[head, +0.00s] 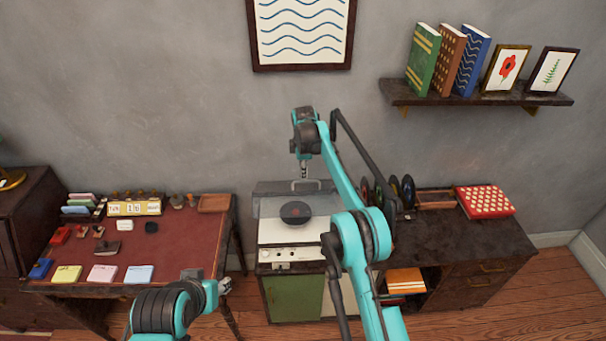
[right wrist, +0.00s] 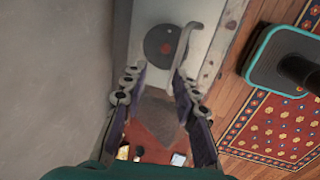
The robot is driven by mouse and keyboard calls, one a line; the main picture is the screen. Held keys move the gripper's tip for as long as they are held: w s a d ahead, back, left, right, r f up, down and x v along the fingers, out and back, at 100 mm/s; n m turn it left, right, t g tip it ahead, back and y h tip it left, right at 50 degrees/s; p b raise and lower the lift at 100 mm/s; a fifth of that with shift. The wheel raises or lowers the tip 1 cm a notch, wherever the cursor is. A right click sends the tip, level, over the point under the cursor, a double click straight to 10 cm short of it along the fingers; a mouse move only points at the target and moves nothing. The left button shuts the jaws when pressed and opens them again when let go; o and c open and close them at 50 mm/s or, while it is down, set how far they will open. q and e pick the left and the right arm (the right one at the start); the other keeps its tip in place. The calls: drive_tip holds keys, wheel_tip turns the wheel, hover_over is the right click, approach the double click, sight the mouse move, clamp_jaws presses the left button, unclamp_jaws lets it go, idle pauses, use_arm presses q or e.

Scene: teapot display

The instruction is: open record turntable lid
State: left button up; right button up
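The record turntable (head: 284,256) is a pale unit on a cabinet, with a dark record (head: 296,212) on its deck. A translucent lid (head: 266,207) shows over the back part of the deck and looks raised; its exact angle is unclear. My right gripper (head: 304,182) points down at the back of the turntable, by the lid. In the right wrist view, the gripper (right wrist: 159,76) has its fingers apart, with the record (right wrist: 160,44) beyond them. Whether a finger touches the lid is unclear. My left gripper (head: 223,286) is low near the desk's right edge; its fingers are too small to read.
A red-topped desk (head: 185,237) with cards and stamps stands at left. A dark cabinet (head: 465,245) with a red dotted box (head: 486,201) and upright records stands right. A wall shelf (head: 475,96) holds books and frames. The patterned rug (right wrist: 275,135) lies on the floor.

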use_arm(q)
drive_tip(key=shift+s, duration=0.1)
use_arm(e)
wheel_tip(320, 180, up, 10)
drive_tip(key=s, duration=0.2)
drive_tip(key=shift+s+f, duration=0.15)
drive_tip(key=shift+s, duration=0.15)
use_arm(q)
drive_tip(key=shift+r, duration=0.1)
